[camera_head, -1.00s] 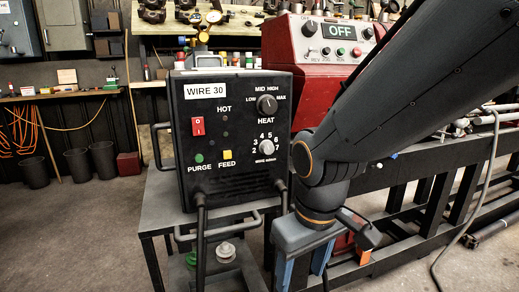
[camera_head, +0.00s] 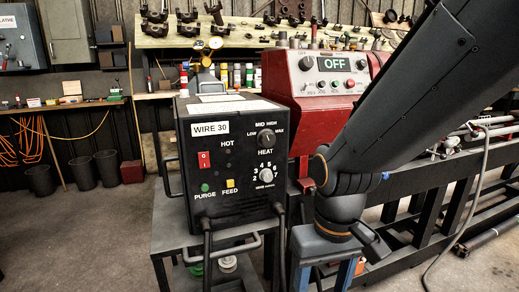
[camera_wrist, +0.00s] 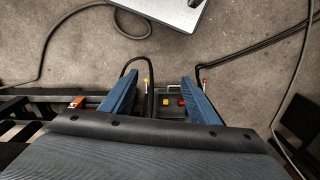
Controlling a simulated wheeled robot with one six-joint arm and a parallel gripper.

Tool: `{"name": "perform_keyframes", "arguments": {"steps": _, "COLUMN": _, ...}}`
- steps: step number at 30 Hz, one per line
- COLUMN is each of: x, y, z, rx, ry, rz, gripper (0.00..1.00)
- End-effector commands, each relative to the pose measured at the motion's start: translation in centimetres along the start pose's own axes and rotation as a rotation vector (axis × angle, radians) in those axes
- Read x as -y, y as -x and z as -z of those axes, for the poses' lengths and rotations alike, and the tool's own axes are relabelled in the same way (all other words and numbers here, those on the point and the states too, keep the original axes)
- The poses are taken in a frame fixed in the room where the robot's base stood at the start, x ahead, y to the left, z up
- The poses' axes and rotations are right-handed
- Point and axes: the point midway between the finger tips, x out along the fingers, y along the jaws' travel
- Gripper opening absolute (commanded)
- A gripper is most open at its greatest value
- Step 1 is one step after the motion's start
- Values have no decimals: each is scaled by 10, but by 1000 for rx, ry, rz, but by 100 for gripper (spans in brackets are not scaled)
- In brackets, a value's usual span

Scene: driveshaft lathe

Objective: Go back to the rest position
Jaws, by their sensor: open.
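My gripper (camera_wrist: 160,95) shows in the wrist view as two blue fingers spread wide apart, with nothing held between them. It points down over the floor and a dark ledge with small red and yellow parts (camera_wrist: 174,101). In the head view my arm comes in from the upper right. The blue fingers show only in part at the bottom edge, and their tips are cut off there. The gripper is just right of the black welder box (camera_head: 232,165) labelled WIRE 30, apart from it as far as I can tell.
The welder stands on a dark cart (camera_head: 168,225). A red machine head (camera_head: 300,95) with an OFF display stands behind my arm, with a dark lathe frame (camera_head: 450,195) running right. Dark bins (camera_head: 83,173) stand at the back left. The left floor is open. Cables (camera_wrist: 62,22) lie on the floor.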

Motion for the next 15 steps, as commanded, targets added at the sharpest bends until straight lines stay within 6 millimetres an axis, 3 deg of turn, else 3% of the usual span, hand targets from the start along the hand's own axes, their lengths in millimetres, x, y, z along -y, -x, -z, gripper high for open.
{"name": "perform_keyframes", "arguments": {"steps": 1, "x": -7, "y": 18, "z": -4, "rx": 2, "ry": -25, "rz": -3, "gripper": 55}}
{"name": "perform_keyframes", "arguments": {"steps": 3, "x": -16, "y": 30, "z": -7, "rx": 3, "ry": -53, "rz": -7, "gripper": 55}}
{"name": "perform_keyframes", "arguments": {"steps": 15, "x": -63, "y": 89, "z": -26, "rx": 6, "ry": -198, "rz": -21, "gripper": 55}}
